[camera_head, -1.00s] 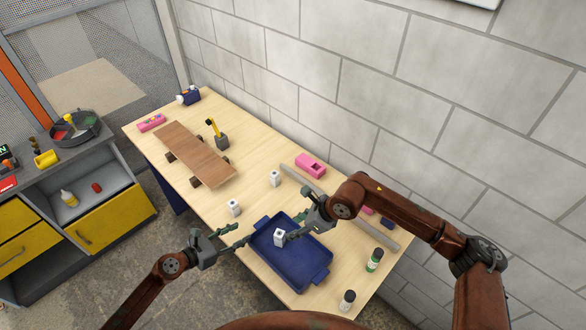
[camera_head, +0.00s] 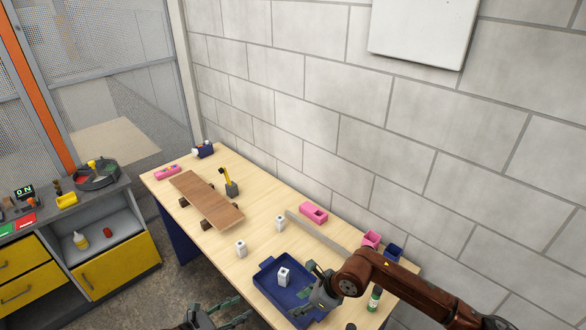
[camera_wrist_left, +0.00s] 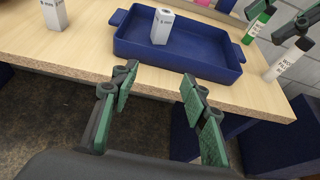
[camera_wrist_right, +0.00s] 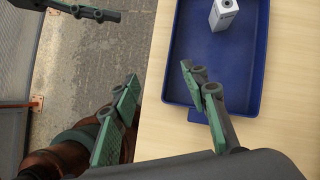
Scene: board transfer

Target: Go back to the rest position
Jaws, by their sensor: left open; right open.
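My left gripper (camera_head: 222,316) is open and empty at the bottom of the head view, in front of the table's near edge. In the left wrist view its fingers (camera_wrist_left: 158,92) are spread short of the table edge and the blue tray. My right gripper (camera_head: 318,296) is over the right part of the blue tray (camera_head: 264,268). In the right wrist view its fingers (camera_wrist_right: 160,90) are spread with nothing between them, near the tray's corner. A white box (camera_head: 284,277) stands upright in the tray, apart from both grippers.
Two more white boxes (camera_head: 241,249) (camera_head: 280,224) stand on the table (camera_head: 262,211). A wooden board (camera_head: 207,199) rests on dark blocks farther left. A green-labelled bottle (camera_head: 374,299) stands right of the tray. A long grey bar (camera_head: 318,234) lies behind, near the wall.

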